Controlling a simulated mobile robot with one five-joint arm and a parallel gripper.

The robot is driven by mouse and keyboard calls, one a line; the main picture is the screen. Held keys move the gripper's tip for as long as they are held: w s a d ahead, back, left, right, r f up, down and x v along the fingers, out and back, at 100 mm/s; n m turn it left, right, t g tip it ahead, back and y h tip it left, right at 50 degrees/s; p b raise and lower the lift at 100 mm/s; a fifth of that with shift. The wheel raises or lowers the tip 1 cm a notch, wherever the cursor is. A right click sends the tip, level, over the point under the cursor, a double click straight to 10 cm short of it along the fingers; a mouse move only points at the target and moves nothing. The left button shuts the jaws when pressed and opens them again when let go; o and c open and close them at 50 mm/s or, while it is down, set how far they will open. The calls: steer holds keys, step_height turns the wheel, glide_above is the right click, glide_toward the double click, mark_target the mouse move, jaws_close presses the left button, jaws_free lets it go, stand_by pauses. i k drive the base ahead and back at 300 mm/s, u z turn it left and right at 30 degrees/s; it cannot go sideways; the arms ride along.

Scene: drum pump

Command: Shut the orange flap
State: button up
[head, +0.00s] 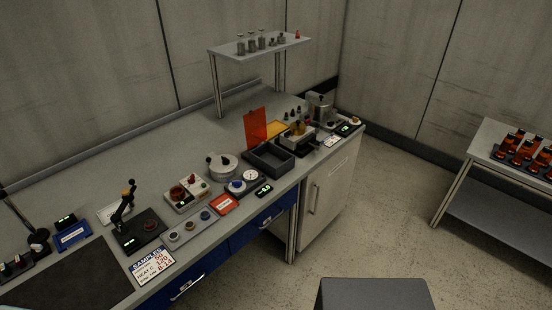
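The orange flap (256,129) stands upright, raised, at the back left edge of a dark grey open box (268,166) on the long bench. The top of the box is uncovered and its inside looks dark and empty. Whether the flap's lower edge is hinged to the box is too small to tell. My gripper is not in view.
A round silver pot (222,165) and gauges (250,175) stand left. A raised shelf (227,49) is behind. Floor (400,215) before the white cabinet (330,190) is clear.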

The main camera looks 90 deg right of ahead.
mark_target(254, 123)
steer(key=z, duration=4.4)
steer(key=i, duration=1.65)
steer(key=u, duration=4.05)
